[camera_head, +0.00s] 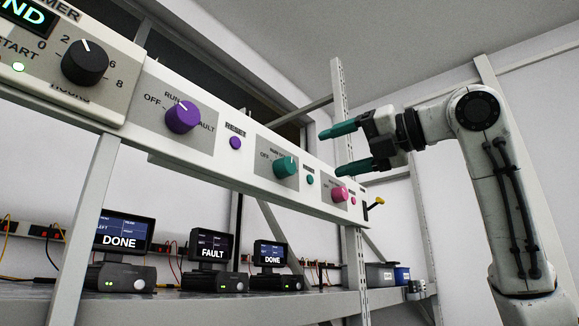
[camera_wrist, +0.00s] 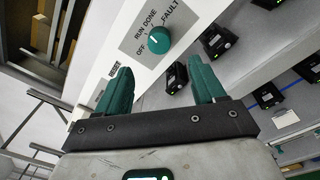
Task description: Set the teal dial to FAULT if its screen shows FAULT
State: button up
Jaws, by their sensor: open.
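The teal dial (camera_head: 286,167) is the middle of three dials on the white rail, with a small teal button beside it. It also shows in the wrist view (camera_wrist: 160,40), with OFF, RUN, DONE and FAULT printed around it. Its exact pointer setting is too small to read surely. Below the rail, the middle screen (camera_head: 212,247) reads FAULT; the left screen (camera_head: 121,230) and right screen (camera_head: 270,253) read DONE. My gripper (camera_head: 340,149) is open and empty, apart from the dial. In the wrist view its teal fingers (camera_wrist: 158,70) straddle the line toward the dial.
A purple dial (camera_head: 183,117) and a pink dial (camera_head: 340,194) sit on either side on the same rail. A black timer knob (camera_head: 85,63) is at the far left. A yellow-tipped lever (camera_head: 375,203) juts from the rail's right end. A metal post (camera_head: 338,100) stands near my gripper.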

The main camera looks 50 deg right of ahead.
aim_at(292, 166)
jog(key=w+p, duration=0.1)
jog(key=w, duration=0.2)
jog(key=w+p, duration=0.1)
jog(key=w, duration=0.3)
jog(key=w+a+p, duration=0.1)
jog(key=w, duration=0.2)
jog(key=shift+w, duration=0.35)
jog(key=shift+c, duration=0.4)
jog(key=c, duration=1)
jog(key=shift+m, duration=0.3)
jog(key=m, duration=0.4)
jog(key=shift+m, duration=0.4)
jog(key=m, duration=0.6)
jog(key=shift+f+m+t, duration=0.15)
jog(key=shift+m+t, duration=0.15)
jog(key=shift+h, duration=0.3)
jog(key=o, duration=1.1)
